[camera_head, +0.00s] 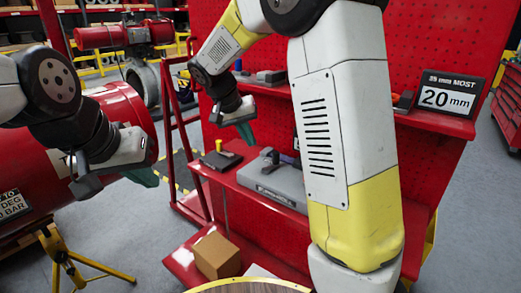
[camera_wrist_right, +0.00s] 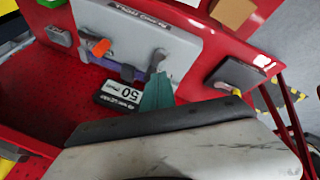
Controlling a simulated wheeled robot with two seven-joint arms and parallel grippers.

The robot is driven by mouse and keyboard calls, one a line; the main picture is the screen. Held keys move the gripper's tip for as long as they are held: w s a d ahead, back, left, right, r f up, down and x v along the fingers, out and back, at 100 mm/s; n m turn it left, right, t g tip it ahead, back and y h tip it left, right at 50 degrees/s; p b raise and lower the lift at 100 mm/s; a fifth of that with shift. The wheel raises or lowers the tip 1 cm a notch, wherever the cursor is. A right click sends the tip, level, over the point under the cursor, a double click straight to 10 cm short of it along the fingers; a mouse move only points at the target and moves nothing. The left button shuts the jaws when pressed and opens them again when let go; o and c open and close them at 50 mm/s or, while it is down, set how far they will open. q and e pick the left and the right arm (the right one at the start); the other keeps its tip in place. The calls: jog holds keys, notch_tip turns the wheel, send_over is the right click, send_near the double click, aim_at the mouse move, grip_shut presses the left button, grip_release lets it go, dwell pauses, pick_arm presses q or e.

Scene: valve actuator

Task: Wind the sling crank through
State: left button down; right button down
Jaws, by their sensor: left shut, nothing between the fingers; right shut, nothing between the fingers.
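I cannot pick out the sling crank for certain in either view. A grey block (camera_head: 277,184) with small dark fittings sits on the red shelf. In the right wrist view the grey block (camera_wrist_right: 120,38) carries an orange piece (camera_wrist_right: 98,47) and a dark lever-like part. My right gripper (camera_head: 246,132) is shut and empty, above and left of the block; its green fingers (camera_wrist_right: 157,92) show in the wrist view, near the block's edge. My left gripper (camera_head: 148,178) is shut and empty, beside the red cylinder (camera_head: 115,107) at left. My right arm hides part of the shelves.
A "20 mm" sign (camera_head: 447,94) stands on the upper shelf at right. A cardboard box (camera_head: 217,255) sits on the lower shelf. A dark block (camera_head: 221,159) lies left of the grey block. A "50" label (camera_wrist_right: 122,95) shows in the wrist view. Yellow stand legs (camera_head: 70,255) stand at left.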

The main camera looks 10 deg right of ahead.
jog(key=w+a+f+h, duration=0.1)
jog(key=w+a+h, duration=0.1)
jog(key=w+a, duration=0.15)
jog(key=shift+m+t, duration=0.3)
jog(key=shift+t, duration=0.1)
jog(key=x, duration=1)
jog(key=shift+f, duration=0.1)
jog(key=d, duration=0.3)
jog(key=shift+s+d, duration=0.2)
jog(key=shift+d, duration=0.2)
jog(key=shift+d+m+g, duration=0.2)
jog(key=shift+m+g, duration=0.3)
jog(key=shift+m, duration=0.2)
